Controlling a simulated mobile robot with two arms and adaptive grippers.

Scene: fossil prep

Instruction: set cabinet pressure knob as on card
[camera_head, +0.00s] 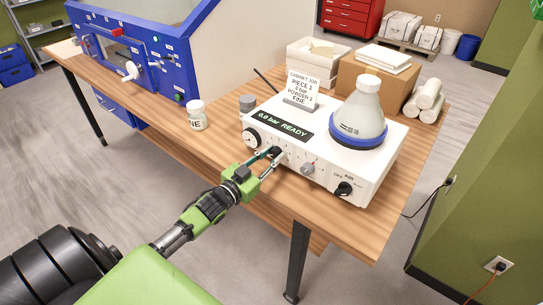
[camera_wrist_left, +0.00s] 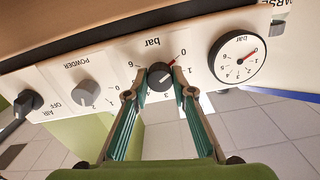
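The black pressure knob (camera_wrist_left: 160,78) sits under the "bar" scale on the front of a white control unit (camera_head: 375,173). Its red mark points towards 0. My left gripper (camera_head: 274,153) is at this knob, with one fingertip on each side, close against it; it also shows in the left wrist view (camera_wrist_left: 162,76). The round gauge (camera_wrist_left: 237,57) beside it has its red needle at 0. The display (camera_head: 282,124) reads "0.0 bar READY". The card (camera_head: 302,88) on the unit reads "CABINET JOB, PIECE 1, 4 bar, POWDER 2, FINE". My right gripper is not in view.
The grey powder knob (camera_head: 307,168) and black air knob (camera_head: 344,188) are on the same panel. A flask (camera_head: 360,120) with a blue base stands on the unit. A labelled jar (camera_head: 197,115) and the blue cabinet (camera_head: 172,80) are to the left on the wooden table (camera_head: 225,143).

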